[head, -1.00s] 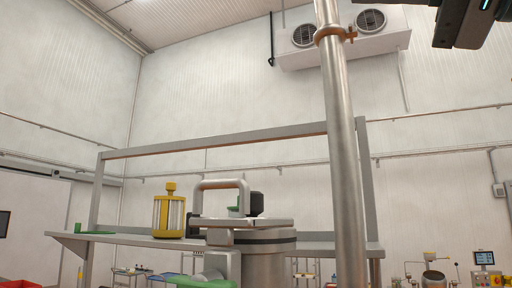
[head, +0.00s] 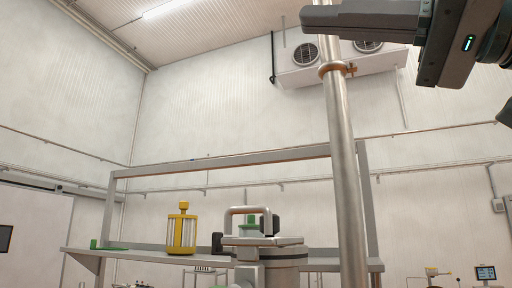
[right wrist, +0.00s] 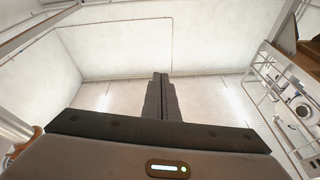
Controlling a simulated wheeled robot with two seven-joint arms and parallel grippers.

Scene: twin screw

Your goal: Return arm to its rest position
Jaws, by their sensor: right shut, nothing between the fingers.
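My right gripper (head: 318,18) comes in from the top right of the head view, high in the air, with its fingers pointing left. The fingers pass across the upper part of the steel pole in the picture. My left gripper is not in either view.
A vertical steel pole (head: 345,170) stands close to the right gripper in the picture. Below are a metal shelf (head: 140,256), a yellow-framed cylinder (head: 182,230) and a machine with a looped handle (head: 248,210). A cooling unit (head: 340,68) hangs behind.

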